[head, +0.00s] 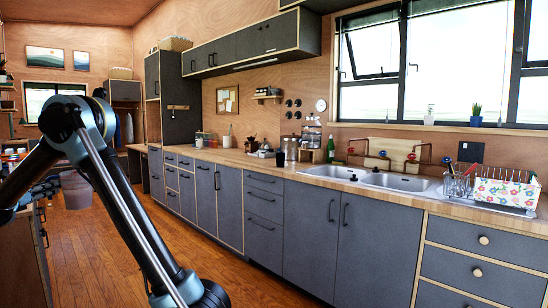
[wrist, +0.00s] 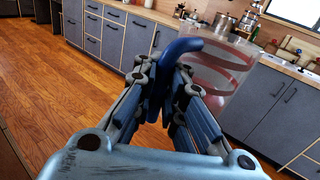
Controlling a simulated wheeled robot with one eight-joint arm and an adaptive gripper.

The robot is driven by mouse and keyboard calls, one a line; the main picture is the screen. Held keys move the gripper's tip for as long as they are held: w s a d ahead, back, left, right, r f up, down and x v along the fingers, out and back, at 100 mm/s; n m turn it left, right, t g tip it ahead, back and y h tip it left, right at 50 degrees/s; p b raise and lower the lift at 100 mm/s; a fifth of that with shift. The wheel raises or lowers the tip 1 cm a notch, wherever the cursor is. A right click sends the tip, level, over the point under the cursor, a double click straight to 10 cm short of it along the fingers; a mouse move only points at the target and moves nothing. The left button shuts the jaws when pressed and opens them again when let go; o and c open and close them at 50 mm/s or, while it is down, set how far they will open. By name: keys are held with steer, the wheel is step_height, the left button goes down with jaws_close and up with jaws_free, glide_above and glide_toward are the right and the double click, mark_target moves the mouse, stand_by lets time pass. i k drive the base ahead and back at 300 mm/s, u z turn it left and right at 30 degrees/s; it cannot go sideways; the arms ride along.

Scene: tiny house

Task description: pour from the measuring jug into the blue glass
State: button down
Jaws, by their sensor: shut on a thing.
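The measuring jug (wrist: 215,72) is clear with red markings and a blue handle, and shows in the wrist view just beyond my gripper (wrist: 168,88). My gripper is shut on its blue handle, with the jug's body to the right of the fingers. The jug is held in the air, with floor and cabinets behind it. I cannot tell its contents. I cannot make out the blue glass in either view.
A long wooden counter (head: 270,167) over grey cabinets (head: 308,215) runs along the wall, with a double sink (head: 385,181) and a dish rack with a flowered box (head: 505,192). Partly hidden behind my arm at left is a unit with drawers (head: 30,250). The wooden floor (head: 130,235) between is open.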

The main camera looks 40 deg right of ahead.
mark_target(280, 156)
steer(key=u, duration=0.05)
steer(key=i, duration=1.1)
steer(key=z, duration=1.85)
steer(key=i, duration=1)
steer(key=u, duration=0.1)
